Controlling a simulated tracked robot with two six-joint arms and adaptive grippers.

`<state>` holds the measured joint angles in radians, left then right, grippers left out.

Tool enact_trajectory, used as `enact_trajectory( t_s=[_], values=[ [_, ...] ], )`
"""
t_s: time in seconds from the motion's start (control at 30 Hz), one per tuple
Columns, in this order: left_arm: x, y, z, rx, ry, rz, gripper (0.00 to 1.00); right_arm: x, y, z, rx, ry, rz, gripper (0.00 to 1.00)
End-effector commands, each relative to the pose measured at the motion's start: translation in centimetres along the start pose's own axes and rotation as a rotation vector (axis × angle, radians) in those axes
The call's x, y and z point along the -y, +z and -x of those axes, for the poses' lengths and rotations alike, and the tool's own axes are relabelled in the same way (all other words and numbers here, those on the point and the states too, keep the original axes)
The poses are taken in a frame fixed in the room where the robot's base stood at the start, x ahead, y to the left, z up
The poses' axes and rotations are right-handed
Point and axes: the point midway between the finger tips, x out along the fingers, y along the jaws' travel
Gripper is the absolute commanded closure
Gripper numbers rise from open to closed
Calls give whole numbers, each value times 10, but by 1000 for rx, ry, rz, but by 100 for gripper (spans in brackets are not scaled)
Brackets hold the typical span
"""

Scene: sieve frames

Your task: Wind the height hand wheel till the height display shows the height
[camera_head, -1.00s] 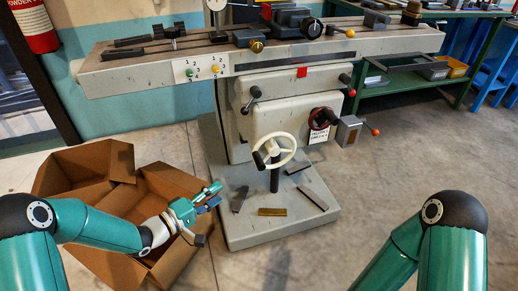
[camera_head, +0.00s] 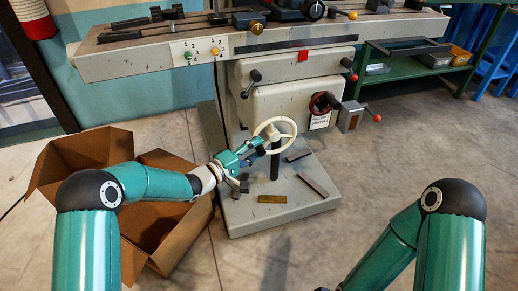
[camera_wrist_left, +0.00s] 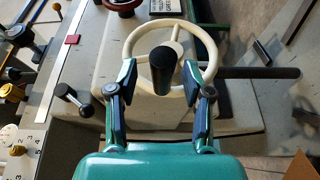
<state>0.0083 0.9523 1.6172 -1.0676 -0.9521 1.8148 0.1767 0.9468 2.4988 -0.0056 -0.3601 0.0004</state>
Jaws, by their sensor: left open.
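A cream-white hand wheel (camera_head: 295,134) stands upright on the front of the grey machine. In the left wrist view the wheel (camera_wrist_left: 211,52) faces me, with its black handle (camera_wrist_left: 162,76) pointing toward the camera. My left gripper (camera_head: 248,150) is at the wheel's left side. In the left wrist view the open fingers (camera_wrist_left: 162,68) stand on either side of the handle, with gaps to it. Whether the fingertips touch the rim I cannot tell. My right gripper is out of view; only its arm shows at lower right. I cannot make out a height display.
A dark red wheel (camera_head: 321,103) with a small sign (camera_head: 320,121) is up and right of the white one. Metal bars (camera_head: 313,185) lie on the machine's base. An open cardboard box (camera_head: 85,152) stands at left. The floor at right is clear.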

Motion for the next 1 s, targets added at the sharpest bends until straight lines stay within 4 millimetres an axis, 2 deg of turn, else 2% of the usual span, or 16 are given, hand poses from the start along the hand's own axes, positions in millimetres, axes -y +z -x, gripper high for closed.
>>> enact_trajectory(
  t_s=[0.1,0.2,0.53,0.83,1.0],
  values=[
    [0,0,-14,1,1,0,50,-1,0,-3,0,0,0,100],
    [0,0,-19,0,0,0,50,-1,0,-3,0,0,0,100],
    [0,0,-21,0,0,0,51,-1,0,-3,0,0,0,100],
    [-1,0,-21,0,1,0,100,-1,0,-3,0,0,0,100],
    [-1,0,-21,1,2,-1,100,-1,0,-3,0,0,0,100]
  ],
)
